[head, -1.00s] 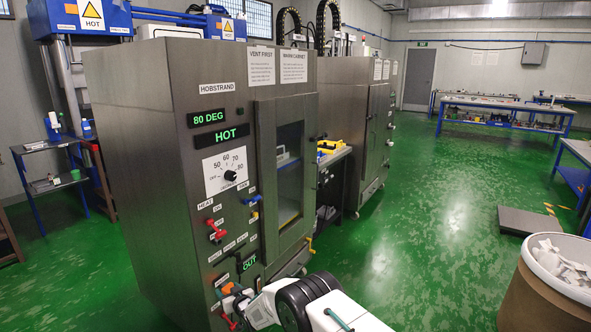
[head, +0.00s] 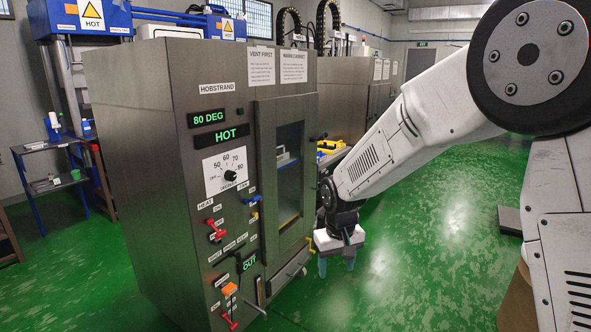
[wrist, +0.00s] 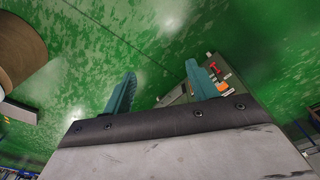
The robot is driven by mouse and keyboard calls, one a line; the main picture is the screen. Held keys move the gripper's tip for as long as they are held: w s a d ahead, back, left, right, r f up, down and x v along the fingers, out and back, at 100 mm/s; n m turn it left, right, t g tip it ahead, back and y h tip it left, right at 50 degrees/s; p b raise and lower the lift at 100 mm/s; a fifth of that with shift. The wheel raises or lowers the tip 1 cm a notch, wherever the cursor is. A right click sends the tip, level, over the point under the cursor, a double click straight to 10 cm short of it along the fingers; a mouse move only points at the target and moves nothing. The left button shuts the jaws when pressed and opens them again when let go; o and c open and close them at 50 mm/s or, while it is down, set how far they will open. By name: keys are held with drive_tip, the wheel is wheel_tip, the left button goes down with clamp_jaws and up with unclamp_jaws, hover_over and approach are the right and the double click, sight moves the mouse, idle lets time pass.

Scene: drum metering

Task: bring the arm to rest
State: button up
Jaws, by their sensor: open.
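My gripper (head: 337,262) hangs pointing down in front of the warming cabinet (head: 165,170), to the right of its lower door. Its two teal fingers are apart with nothing between them. In the wrist view my gripper (wrist: 160,88) is also open and empty, with green floor beyond the fingers. My white arm (head: 400,145) reaches in from the right of the head view. The cabinet display (head: 208,118) reads 80 DEG and the sign below it reads HOT. A lower display (head: 249,262) reads OUT.
Red, blue and yellow handles and an orange part (head: 229,289) stick out from the cabinet's front. A second steel cabinet (head: 350,95) stands behind. A brown drum (wrist: 20,50) shows in the wrist view. Green floor (head: 440,230) is open to the right.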

drive_tip(key=s+d+r+m, duration=0.1)
drive_tip(key=s+d+r, duration=0.4)
drive_tip(key=s, duration=0.6)
drive_tip(key=s+d+r+m, duration=0.1)
drive_tip(key=s+d+r, duration=0.4)
drive_tip(key=s, duration=0.6)
drive_tip(key=s+d+r+m, duration=0.1)
drive_tip(key=s+d+r, duration=0.5)
drive_tip(key=s, duration=0.6)
drive_tip(key=shift+d+m+t, duration=0.2)
drive_tip(key=shift+m+t, duration=0.1)
